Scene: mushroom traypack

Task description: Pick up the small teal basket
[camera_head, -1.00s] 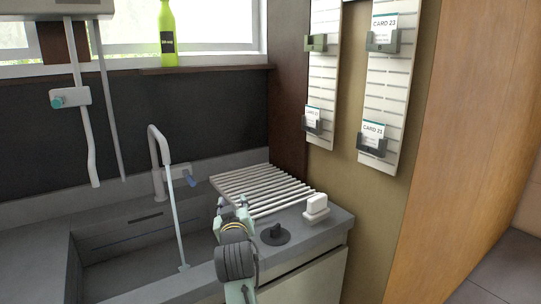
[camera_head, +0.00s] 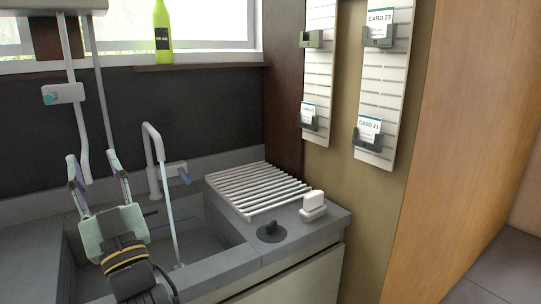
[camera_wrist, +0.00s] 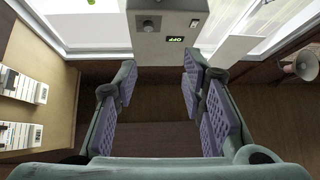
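I cannot make out a small teal basket in either current view. My gripper (camera_head: 92,160) is over the left part of the sink in the head view, fingers pointing up. Its two fingers stand wide apart with nothing between them. In the wrist view the gripper (camera_wrist: 160,85) also shows open and empty, with purple pads facing each other. Beyond the fingers is a grey box with an OFF label (camera_wrist: 175,39).
The sink has a tall faucet (camera_head: 154,160). A slatted rack (camera_head: 257,188), a dark knob (camera_head: 270,232) and a white block (camera_head: 314,203) sit on the right counter. Card panels (camera_head: 383,80) hang on the wall. A green bottle (camera_head: 162,32) stands on the sill.

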